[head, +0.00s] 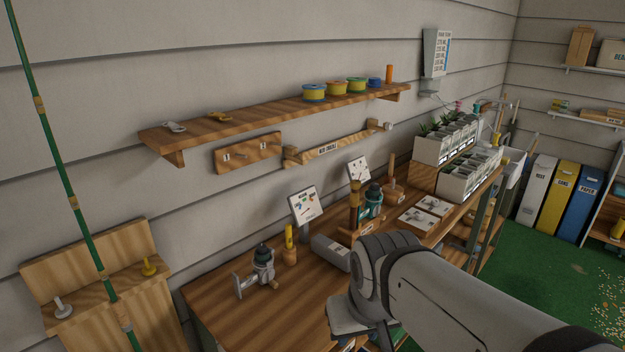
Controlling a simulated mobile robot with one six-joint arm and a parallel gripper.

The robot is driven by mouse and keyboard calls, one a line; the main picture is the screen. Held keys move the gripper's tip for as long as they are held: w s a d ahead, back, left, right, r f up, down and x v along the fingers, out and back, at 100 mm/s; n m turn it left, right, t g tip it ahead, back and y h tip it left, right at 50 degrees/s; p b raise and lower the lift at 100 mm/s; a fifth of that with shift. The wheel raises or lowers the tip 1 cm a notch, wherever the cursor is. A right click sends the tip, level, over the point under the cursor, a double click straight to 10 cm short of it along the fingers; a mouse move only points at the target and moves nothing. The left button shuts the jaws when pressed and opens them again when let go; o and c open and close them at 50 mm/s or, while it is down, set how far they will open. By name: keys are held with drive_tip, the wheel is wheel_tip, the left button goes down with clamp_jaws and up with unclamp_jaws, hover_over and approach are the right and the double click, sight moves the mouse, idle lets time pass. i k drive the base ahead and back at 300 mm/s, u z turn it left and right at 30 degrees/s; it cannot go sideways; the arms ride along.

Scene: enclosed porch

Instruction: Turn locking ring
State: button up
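No part is clear enough for me to tell which is the locking ring. A small grey reel-like device (264,268) with a dark green top and a side handle stands on the wooden bench (225,312). Further back, a dark green device (372,203) stands beside a brown upright post on a wooden block. A long green rod (62,168) with gold bands leans across the left of the head view. My grey arm reaches in from the lower right and bends down over the bench's front. My gripper's fingers do not show.
A yellow-topped wooden tool (290,246) and a grey block (330,252) stand near the small device. A dial card (303,205) is behind them. A wall shelf (270,117) holds several spools. Planters (468,175) fill the far end. The bench's near left is clear.

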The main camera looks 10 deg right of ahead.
sight(354, 184)
drive_tip(key=k, duration=1.1)
drive_tip(key=z, duration=0.5)
drive_tip(key=i, duration=1.6)
drive_tip(key=z, duration=0.65)
